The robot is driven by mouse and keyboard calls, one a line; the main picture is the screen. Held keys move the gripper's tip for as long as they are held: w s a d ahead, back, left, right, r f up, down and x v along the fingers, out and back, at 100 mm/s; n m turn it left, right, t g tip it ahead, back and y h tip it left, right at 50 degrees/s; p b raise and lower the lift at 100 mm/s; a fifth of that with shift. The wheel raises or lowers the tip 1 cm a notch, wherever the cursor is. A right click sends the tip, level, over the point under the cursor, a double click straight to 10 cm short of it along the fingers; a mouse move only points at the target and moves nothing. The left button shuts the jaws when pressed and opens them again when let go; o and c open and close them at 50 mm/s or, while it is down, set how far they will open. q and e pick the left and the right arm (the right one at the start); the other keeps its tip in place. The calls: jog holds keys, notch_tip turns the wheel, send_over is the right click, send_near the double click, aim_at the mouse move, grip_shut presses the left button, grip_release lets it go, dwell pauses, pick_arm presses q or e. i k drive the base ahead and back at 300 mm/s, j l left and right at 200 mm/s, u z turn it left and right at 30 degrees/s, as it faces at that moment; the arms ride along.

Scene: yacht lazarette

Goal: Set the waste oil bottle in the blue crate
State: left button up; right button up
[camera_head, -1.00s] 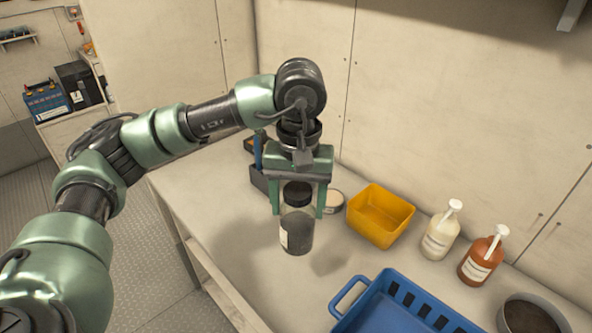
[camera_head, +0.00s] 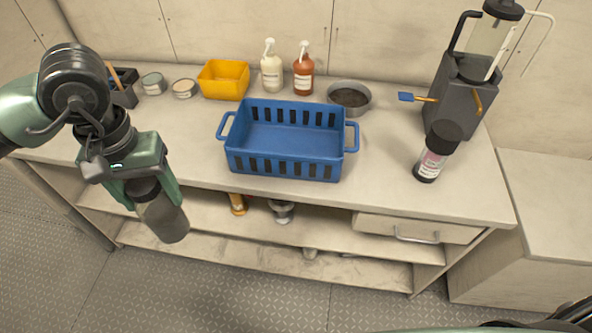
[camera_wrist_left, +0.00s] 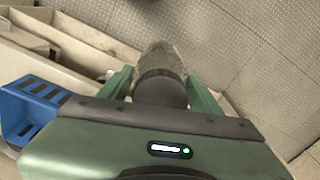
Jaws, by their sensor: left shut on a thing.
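My left gripper (camera_head: 150,192) is shut on the waste oil bottle (camera_head: 162,218), a clear bottle with dark contents and a black cap. It holds the bottle, slightly tilted, in front of the bench's front edge at the left. The left wrist view also shows the bottle (camera_wrist_left: 162,58) between the fingers, cap toward the camera. The blue crate (camera_head: 285,166) stands on the bench to the right of the gripper. It has slotted walls and end handles, and looks empty. In the left wrist view the crate (camera_wrist_left: 30,112) is at the left edge. My right gripper is not in view.
Behind the crate are a yellow bin (camera_head: 223,80), a cream pump bottle (camera_head: 271,68), an orange-brown pump bottle (camera_head: 303,72) and a grey bowl (camera_head: 349,96). The bench top (camera_head: 195,140) left of the crate is clear.

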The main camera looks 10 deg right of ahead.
aim_at(313, 153)
jog(key=z, duration=0.4)
jog(key=k+z, duration=0.15)
jog(key=z, duration=0.2)
jog(key=l+z, duration=0.1)
jog(key=z, duration=0.3)
jog(key=k+z, duration=0.1)
jog(key=z, duration=0.3)
jog(key=j+z, duration=0.35)
jog(key=z, duration=0.15)
jog(key=k+j+z, duration=0.15)
jog(key=j+z, duration=0.15)
jog(key=z, duration=0.15)
jog(key=k+j+z, duration=0.15)
jog(key=j+z, duration=0.15)
jog(key=z, duration=0.2)
jog(key=k+j, duration=0.15)
jog(key=j, duration=0.2)
jog(key=k+j, duration=0.1)
jog(key=j, duration=0.25)
jog(key=k+j, duration=0.15)
jog(key=j, duration=0.2)
jog(key=k+j, duration=0.15)
jog(key=j, duration=0.15)
jog(key=k+j, duration=0.1)
jog(key=j, duration=0.25)
jog(key=i+j, duration=0.05)
